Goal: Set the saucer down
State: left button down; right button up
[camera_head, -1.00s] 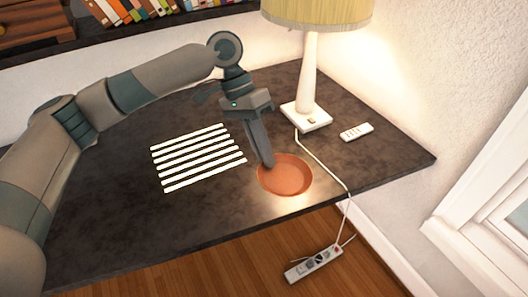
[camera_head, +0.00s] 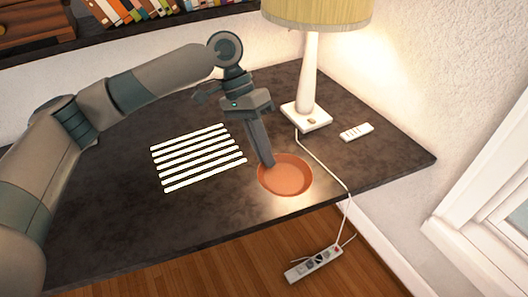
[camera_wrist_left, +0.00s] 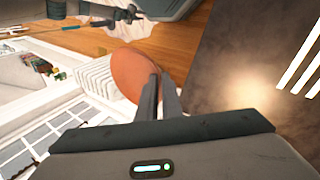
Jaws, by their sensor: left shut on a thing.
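The saucer (camera_head: 288,176) is a round terracotta dish with a raised rim, near the front edge of the dark table (camera_head: 228,222). My left gripper (camera_head: 267,163) comes down from above and is shut on the saucer's left rim. In the left wrist view the saucer (camera_wrist_left: 134,72) shows beyond the two fingers (camera_wrist_left: 160,92), which close on its edge. Whether the saucer touches the table or hangs just above it, I cannot tell. My right gripper is not in view.
A lamp (camera_head: 308,112) and a white remote (camera_head: 357,132) stand behind and right. The lamp's cord (camera_head: 330,176) runs past the saucer's right side to a power strip (camera_head: 314,264) below.

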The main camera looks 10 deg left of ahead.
pick_arm(q)
jog(key=shift+a, duration=0.1)
dwell(0.5)
jog(key=s+a+n+t+h, duration=0.1)
jog(key=s+a+n+t, duration=0.2)
jog(key=a+n, duration=0.4)
jog(key=s+a, duration=0.1)
jog(key=a, duration=0.4)
jog(key=shift+s+r, duration=0.2)
jog(key=shift+s, duration=0.1)
jog(key=shift+d, duration=0.1)
dwell(1.1)
notch_tip(320, 180, up, 4)
jog(key=m+g+y, duration=0.1)
jog(key=m+g, duration=0.2)
jog(key=m, duration=0.5)
send_over(268, 179)
jog(key=shift+r, duration=0.1)
